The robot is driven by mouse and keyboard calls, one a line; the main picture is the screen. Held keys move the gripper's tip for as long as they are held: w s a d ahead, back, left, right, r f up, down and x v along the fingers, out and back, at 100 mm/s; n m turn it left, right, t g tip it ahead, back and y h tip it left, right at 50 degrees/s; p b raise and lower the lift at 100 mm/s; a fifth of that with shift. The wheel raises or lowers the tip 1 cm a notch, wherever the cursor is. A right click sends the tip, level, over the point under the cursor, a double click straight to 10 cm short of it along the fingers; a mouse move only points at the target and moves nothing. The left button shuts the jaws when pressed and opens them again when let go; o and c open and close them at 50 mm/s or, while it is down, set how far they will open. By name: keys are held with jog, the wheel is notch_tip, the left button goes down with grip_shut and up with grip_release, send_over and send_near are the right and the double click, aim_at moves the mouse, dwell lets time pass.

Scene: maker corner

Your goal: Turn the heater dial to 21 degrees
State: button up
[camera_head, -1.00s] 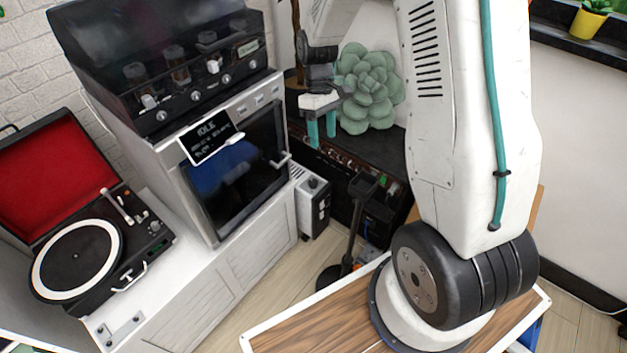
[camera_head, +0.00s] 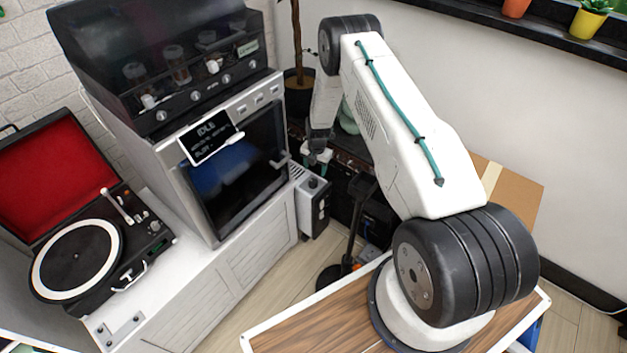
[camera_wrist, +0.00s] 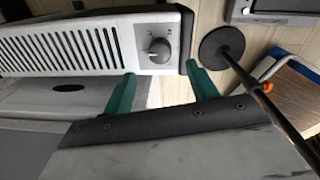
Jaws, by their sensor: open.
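The heater (camera_head: 304,212) is a small white box with a dark side, standing on the floor beside the oven cabinet. In the wrist view its slotted white face (camera_wrist: 75,48) shows, with the round grey dial (camera_wrist: 158,48) on a plain panel at the right end. The dial also shows small on top of the heater in the head view (camera_head: 313,184). The marks around it are too small to read. My gripper (camera_wrist: 160,72) is open and empty. Its two teal fingers appear on either side of the dial panel's lower edge. In the head view my gripper (camera_head: 317,156) hangs above the heater.
The oven (camera_head: 238,160) stands left of the heater. A dark stand with a round base (camera_wrist: 222,46) and an orange part is close to the right finger. A dark bench (camera_head: 350,160) stands behind. A record player (camera_head: 85,260) sits at far left.

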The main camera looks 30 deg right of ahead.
aim_at(314, 181)
jog(key=f, duration=0.7)
jog(key=shift+w+a+f, duration=0.2)
jog(key=shift+f, duration=0.1)
jog(key=c, duration=1)
